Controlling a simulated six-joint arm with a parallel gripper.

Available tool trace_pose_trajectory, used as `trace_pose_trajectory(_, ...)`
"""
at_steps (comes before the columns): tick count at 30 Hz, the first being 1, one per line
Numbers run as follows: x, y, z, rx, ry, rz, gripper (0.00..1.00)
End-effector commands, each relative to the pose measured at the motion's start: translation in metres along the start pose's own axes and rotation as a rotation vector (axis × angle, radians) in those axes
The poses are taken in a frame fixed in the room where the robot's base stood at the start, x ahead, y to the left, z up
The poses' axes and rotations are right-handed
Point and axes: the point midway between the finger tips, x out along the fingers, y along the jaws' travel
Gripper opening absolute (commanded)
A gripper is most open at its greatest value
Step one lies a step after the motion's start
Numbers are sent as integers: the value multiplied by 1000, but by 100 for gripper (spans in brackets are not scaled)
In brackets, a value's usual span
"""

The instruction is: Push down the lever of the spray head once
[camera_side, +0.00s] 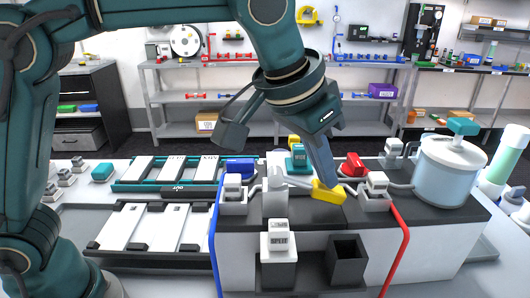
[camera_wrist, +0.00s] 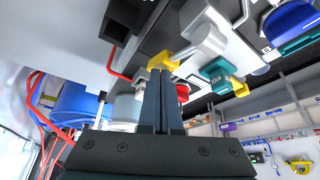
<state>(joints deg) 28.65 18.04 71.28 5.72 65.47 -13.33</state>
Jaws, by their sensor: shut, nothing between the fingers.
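The spray head (camera_side: 275,183) is a pale grey body on the dark top of the white unit, with a yellow lever (camera_side: 328,192) at the end of its arm. In the wrist view the yellow lever (camera_wrist: 161,55) lies just past my fingertips, and the grey spray head (camera_wrist: 206,40) is to its right. My gripper (camera_side: 328,183) points down, with its fingers shut and empty, at the yellow lever. My gripper also shows in the wrist view (camera_wrist: 160,74). The tips are at or very close to the lever; I cannot tell whether they press on it.
A red block (camera_side: 352,165) and a white-capped fitting (camera_side: 376,186) are right of the lever. A teal block (camera_side: 299,156) stands behind and a blue one (camera_side: 240,168) to the left. A white block marked with letters (camera_side: 278,236) is in front. A lidded tank (camera_side: 450,172) stands at right.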

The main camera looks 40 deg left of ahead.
Motion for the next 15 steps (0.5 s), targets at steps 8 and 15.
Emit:
trace_pose_trajectory(8, -6, 0, 7, 1, -1, 0, 0)
trace_pose_trajectory(15, -22, 0, 24, 0, -3, -1, 0)
